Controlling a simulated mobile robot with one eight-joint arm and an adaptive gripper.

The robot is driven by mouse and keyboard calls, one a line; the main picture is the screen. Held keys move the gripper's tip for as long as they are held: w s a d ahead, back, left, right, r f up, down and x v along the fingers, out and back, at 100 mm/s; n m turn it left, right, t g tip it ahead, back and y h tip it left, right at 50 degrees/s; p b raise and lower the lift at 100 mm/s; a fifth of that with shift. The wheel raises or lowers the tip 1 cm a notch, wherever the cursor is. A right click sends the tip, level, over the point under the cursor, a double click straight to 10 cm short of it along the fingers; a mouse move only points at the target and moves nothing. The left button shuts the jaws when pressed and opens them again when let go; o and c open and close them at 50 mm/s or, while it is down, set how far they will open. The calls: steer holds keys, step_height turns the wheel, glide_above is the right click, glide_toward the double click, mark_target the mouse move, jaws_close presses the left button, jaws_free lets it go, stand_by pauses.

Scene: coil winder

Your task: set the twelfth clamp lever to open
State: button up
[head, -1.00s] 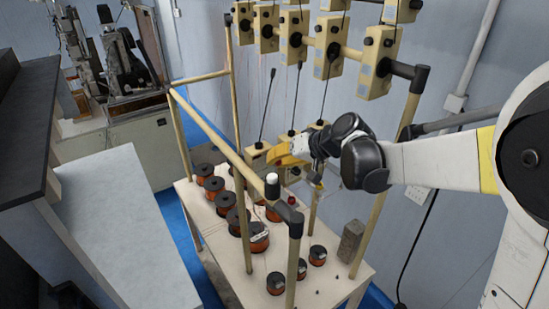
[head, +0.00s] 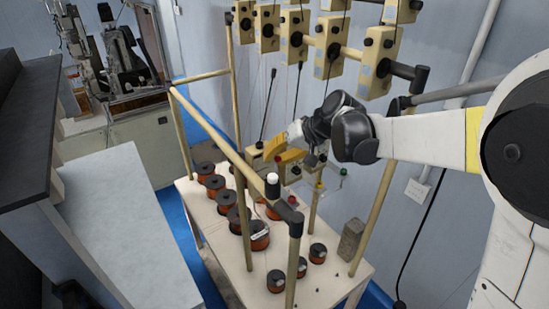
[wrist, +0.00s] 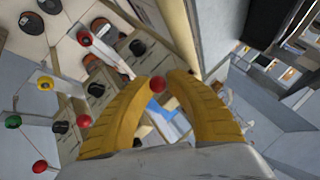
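My gripper (head: 283,150) has yellow fingers and is over the row of cream boxes behind the spool table. In the wrist view, its fingers (wrist: 162,80) are apart, with a small red knob (wrist: 157,84) showing in the gap between the tips. I cannot tell whether they touch it. Other ball knobs on thin levers show there: red (wrist: 83,38), yellow (wrist: 45,83), green (wrist: 13,121) and red (wrist: 83,121). In the head view, red (head: 292,200), yellow (head: 319,185) and green (head: 343,171) knobs stand right of the gripper. I cannot tell which lever is the twelfth.
A pale table (head: 235,260) holds several copper wire spools (head: 259,236) and a grey block (head: 351,239). A cream pipe frame (head: 218,137) stands around it, with cream tensioner boxes (head: 333,47) above. A grey counter (head: 120,225) is at left.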

steer(key=shift+o, duration=1.4)
steer(key=v, duration=1.2)
steer(key=s+d+f+t+h+b, duration=0.1)
steer(key=s+d+f+h+b, duration=0.1)
steer(key=s+f+b, duration=0.5)
steer(key=s+d+f+m+t+h+b, duration=0.1)
steer(key=s+d+f+b, duration=0.4)
steer(key=f+b, duration=1.1)
steer(key=s+d+f+h+b, duration=0.4)
steer(key=s+f+b, duration=0.7)
steer(key=f, duration=0.9)
steer(key=shift+s+d+m+t+b, duration=0.2)
steer(key=shift+d+m+t+b, duration=0.05)
steer(key=shift+m+t+b, duration=0.15)
